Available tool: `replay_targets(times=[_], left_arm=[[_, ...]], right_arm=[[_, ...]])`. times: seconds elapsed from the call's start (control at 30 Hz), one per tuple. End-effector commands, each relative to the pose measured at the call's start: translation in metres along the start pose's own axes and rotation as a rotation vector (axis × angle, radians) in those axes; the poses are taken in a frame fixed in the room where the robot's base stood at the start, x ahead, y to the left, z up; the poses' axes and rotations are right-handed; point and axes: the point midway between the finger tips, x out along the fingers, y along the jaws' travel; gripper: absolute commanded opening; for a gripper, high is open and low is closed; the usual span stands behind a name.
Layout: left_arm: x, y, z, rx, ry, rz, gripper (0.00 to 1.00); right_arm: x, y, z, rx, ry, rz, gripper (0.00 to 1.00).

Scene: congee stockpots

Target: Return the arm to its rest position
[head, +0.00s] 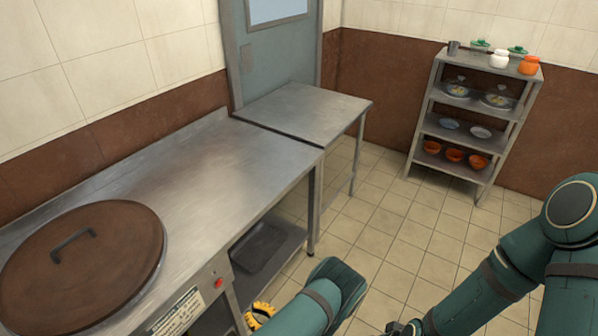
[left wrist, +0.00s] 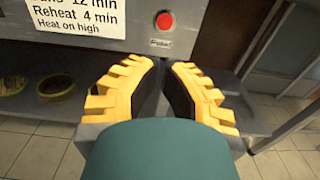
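My left gripper (head: 260,314) shows at the bottom of the head view, beside the front of the steel counter (head: 225,160), as yellow ridged fingers partly cut by my green arm. In the left wrist view the two fingers of the left gripper (left wrist: 165,75) stand apart with an empty gap between them. They are in front of a steel panel with a red button (left wrist: 165,20). My right arm comes in from the right in the head view and runs down to the bottom edge. Its fingers do not show.
A large brown lid (head: 85,265) with a handle lies at the counter's left. A lower shelf (head: 265,250) holds a dark tray. A steel side table (head: 305,108) adjoins the counter. A rack (head: 430,105) with bowls and pots stands at the back right. The tiled floor (head: 375,225) between is clear.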

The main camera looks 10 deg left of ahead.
Motion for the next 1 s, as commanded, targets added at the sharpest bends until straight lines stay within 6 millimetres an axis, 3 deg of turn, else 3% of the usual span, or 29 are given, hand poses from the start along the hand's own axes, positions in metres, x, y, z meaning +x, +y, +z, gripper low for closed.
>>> replay_targets(times=[0.13, 0.27, 0.4, 0.53, 0.7, 0.77, 0.87, 1.0], left_arm=[[0.002, 0.011, -0.002, 0.002, 0.041, 0.058, 0.00], [0.000, 0.054, -0.010, -0.009, 0.217, 0.294, 0.00], [-0.038, 0.113, -0.019, -0.092, 0.523, 0.683, 0.00], [-0.096, 0.136, -0.015, -0.252, 0.803, 1.021, 0.00], [-0.162, 0.117, 0.012, -0.582, 1.103, 1.392, 0.00], [-0.175, 0.101, 0.027, -0.731, 1.184, 1.497, 0.00], [-0.181, 0.074, 0.052, -0.998, 1.274, 1.634, 0.00], [-0.169, 0.047, 0.084, -1.328, 1.316, 1.729, 0.00]], right_arm=[[0.000, 0.000, 0.000, 0.000, 0.000, 0.000, 0.00], [0.000, 0.000, 0.000, 0.000, 0.000, 0.000, 0.00], [0.000, 0.000, 0.000, 0.000, 0.000, 0.000, 0.00], [0.000, 0.000, 0.000, 0.000, 0.000, 0.000, 0.00], [0.000, 0.000, 0.000, 0.000, 0.000, 0.000, 0.00], [0.000, 0.000, 0.000, 0.000, 0.000, 0.000, 0.00], [0.000, 0.000, 0.000, 0.000, 0.000, 0.000, 0.00], [0.000, 0.000, 0.000, 0.000, 0.000, 0.000, 0.00]])
